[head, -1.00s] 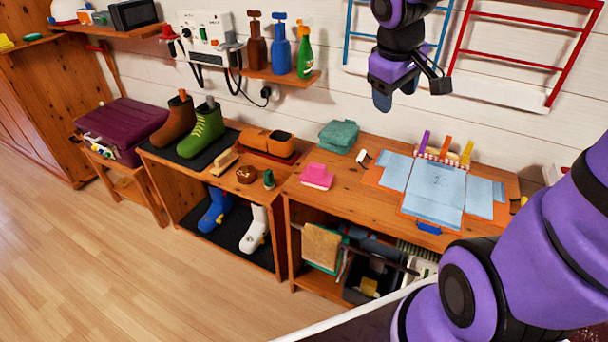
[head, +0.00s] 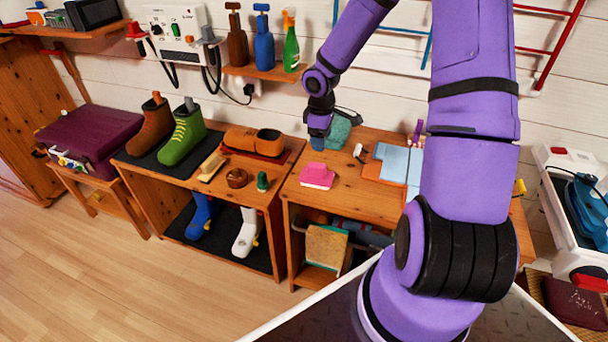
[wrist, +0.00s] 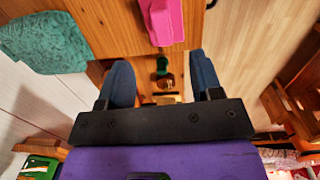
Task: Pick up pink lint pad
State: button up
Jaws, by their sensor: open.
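The pink lint pad (head: 317,176) lies on the wooden table top near its front left corner. It also shows in the wrist view (wrist: 162,20), at the top edge and partly cut off, beyond my fingers. My gripper (head: 318,143) is above the table, behind the pad in the head view, with its blue fingers pointing down. In the wrist view my gripper (wrist: 163,82) is open, with nothing between its two blue fingers. The gripper and pad are apart.
A folded teal towel (head: 339,131) lies right beside my gripper. A small white item (head: 359,151) and light blue cloth (head: 393,159) lie to the right. Spray bottles (head: 264,45) stand on the shelf above.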

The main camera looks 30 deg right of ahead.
aim_at(317, 165)
jog(key=shift+w+a+f+y, duration=0.15)
jog(key=shift+w+f, duration=0.2)
jog(key=shift+f, duration=0.15)
jog(key=shift+w+a+f+y, duration=0.15)
jog(key=shift+w+f, duration=0.15)
jog(key=shift+f, duration=0.2)
jog(key=shift+w+f, duration=0.1)
jog(key=shift+f, duration=0.25)
notch_tip(317, 165, down, 4)
jog(key=shift+a+f, duration=0.1)
jog(key=shift+f, duration=0.1)
jog(key=shift+s+d+f, duration=0.1)
jog(key=shift+s+f, duration=0.05)
jog(key=shift+f, duration=1.35)
jog(key=shift+s+d+f, duration=0.1)
jog(key=shift+s+f, duration=0.05)
jog(key=shift+f, duration=1.35)
jog(key=c, duration=1.1)
jog(key=shift+o, duration=0.2)
jog(key=shift+r, duration=0.15)
